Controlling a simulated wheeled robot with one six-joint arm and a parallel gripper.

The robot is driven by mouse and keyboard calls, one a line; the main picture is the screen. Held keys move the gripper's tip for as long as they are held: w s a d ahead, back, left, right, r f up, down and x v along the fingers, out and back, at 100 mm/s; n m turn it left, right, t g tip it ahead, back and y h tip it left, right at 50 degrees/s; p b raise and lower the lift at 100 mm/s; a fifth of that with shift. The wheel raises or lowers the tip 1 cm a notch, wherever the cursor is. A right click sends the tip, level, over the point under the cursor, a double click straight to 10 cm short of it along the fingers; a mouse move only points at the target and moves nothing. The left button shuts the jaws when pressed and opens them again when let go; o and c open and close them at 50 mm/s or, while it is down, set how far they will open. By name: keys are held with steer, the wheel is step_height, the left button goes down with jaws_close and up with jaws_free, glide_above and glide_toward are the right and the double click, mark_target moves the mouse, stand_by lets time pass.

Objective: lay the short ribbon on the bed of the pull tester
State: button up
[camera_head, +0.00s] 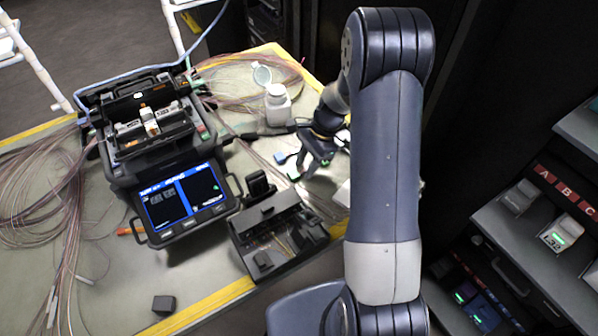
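My gripper (312,162) is small and dark in the head view, reaching down over the right part of the table. I cannot make out whether its fingers are apart or closed on something. I cannot pick out the short ribbon.
A fusion splicer (150,125) with a lit screen (186,199) stands on the left of the table (105,268). A white bottle (277,105) stands near my gripper. Loose fibres (38,190) spread at left. A small dark block (163,305) lies in front. Labelled shelves (530,235) stand at right.

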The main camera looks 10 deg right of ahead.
jaws_close()
stand_by(0.3)
steer(key=shift+r, duration=0.1)
